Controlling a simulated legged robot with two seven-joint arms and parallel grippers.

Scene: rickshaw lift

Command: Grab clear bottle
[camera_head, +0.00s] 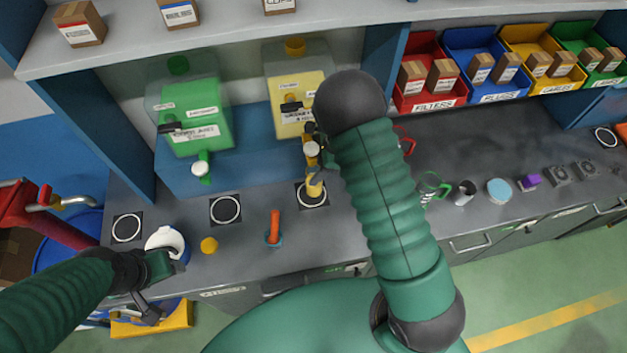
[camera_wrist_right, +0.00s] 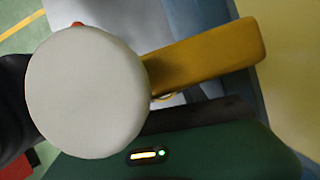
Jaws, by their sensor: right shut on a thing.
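A white rounded container (camera_head: 166,242) with an open-looking top stands at the counter's left front; I cannot tell whether it is the clear bottle. My left gripper (camera_head: 160,272) is right against its near side; whether its jaws close on it is unclear. My right gripper (camera_head: 318,150) is at the tap of the yellow dispenser (camera_head: 295,100), partly hidden behind my own arm. It is shut on the tap. In the right wrist view, the tap's round white knob (camera_wrist_right: 88,92) and yellow bar (camera_wrist_right: 205,58) fill the space by the green gripper body.
A green dispenser (camera_head: 192,115) with its own tap stands on the blue stand (camera_head: 235,180). An orange upright piece (camera_head: 274,226) and yellow cap (camera_head: 209,245) are on the counter.

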